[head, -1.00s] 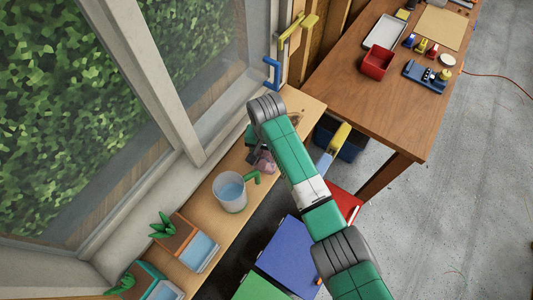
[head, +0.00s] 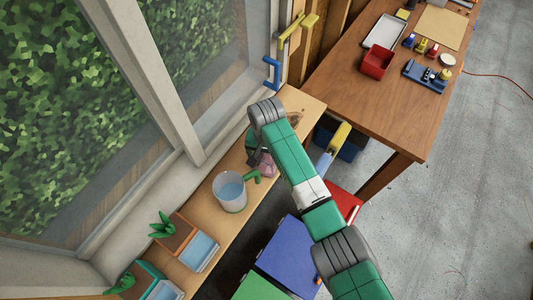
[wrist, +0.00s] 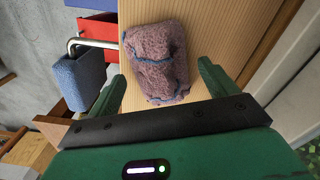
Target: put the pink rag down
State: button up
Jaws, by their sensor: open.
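The pink rag (wrist: 157,62), a rumpled dusky-pink cloth with blue stripes, lies on the wooden sill board (wrist: 218,28) in the wrist view. In the head view the rag (head: 266,166) shows partly behind my gripper, beside the water tub. My gripper (wrist: 161,76) is open, with one green finger on each side of the rag's near end. A gap shows between the rag and the right finger; the left finger is closer to it. In the head view my gripper (head: 253,148) is mostly hidden by my own wrist.
A clear tub of water (head: 230,192) stands close to the rag on the sill, with planters (head: 178,238) farther along. The window (head: 180,150) borders the sill. A workbench (head: 400,100) stands at upper right.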

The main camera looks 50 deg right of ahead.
notch_tip(320, 180, up, 12)
jog(key=shift+f, duration=0.2)
jog(key=shift+w, duration=0.1)
dwell(0.3)
